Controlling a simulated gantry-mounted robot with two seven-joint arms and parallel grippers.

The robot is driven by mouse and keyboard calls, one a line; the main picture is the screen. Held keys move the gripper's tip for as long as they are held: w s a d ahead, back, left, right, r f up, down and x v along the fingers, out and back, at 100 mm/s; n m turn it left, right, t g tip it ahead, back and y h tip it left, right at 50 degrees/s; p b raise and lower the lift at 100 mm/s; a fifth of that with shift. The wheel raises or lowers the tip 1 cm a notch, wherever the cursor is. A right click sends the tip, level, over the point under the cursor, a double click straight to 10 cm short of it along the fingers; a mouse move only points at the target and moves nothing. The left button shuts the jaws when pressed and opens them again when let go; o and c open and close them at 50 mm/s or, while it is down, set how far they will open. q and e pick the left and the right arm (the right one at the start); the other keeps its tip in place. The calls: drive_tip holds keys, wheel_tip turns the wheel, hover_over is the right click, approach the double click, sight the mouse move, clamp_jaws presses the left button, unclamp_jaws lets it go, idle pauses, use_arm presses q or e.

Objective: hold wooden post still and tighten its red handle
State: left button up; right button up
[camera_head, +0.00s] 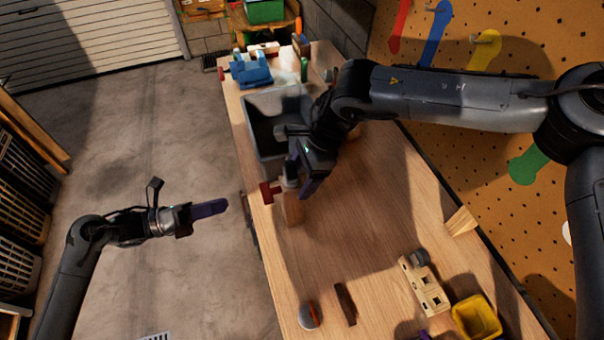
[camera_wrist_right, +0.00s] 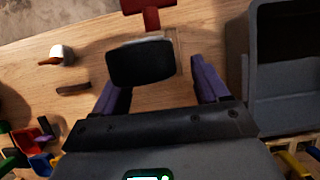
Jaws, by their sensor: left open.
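The wooden post (camera_head: 292,209) stands near the left edge of the workbench, with a dark block at its upper end. Its red handle (camera_head: 268,193) sticks out to the left, toward the bench edge, and shows at the top of the right wrist view (camera_wrist_right: 150,14). My right gripper (camera_head: 305,182) is at the post's upper end. In the right wrist view its purple fingers (camera_wrist_right: 160,92) are spread, with the dark block (camera_wrist_right: 140,62) between or just beyond them and a gap on the right. My left gripper (camera_head: 210,208) is open and empty over the floor, left of the handle.
A grey bin (camera_head: 256,125) stands behind the post, with a blue tool (camera_head: 252,73) further back. A wooden block with holes (camera_head: 424,286), a yellow bin (camera_head: 477,318) and a dark strip (camera_head: 345,303) lie nearer. The middle of the bench (camera_head: 375,210) is clear.

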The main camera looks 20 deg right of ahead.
sight(265, 192)
drive_tip(key=c, duration=0.9)
drive_tip(key=shift+c, duration=1.3)
use_arm(q)
drive_tip(key=shift+c, duration=0.7)
drive_tip(key=d+m, duration=0.4)
drive_tip(key=m, duration=0.5)
drive_tip(key=d+m, duration=0.4)
drive_tip(key=m, duration=0.6)
drive_tip(key=d+m, duration=0.4)
drive_tip(key=m, duration=0.5)
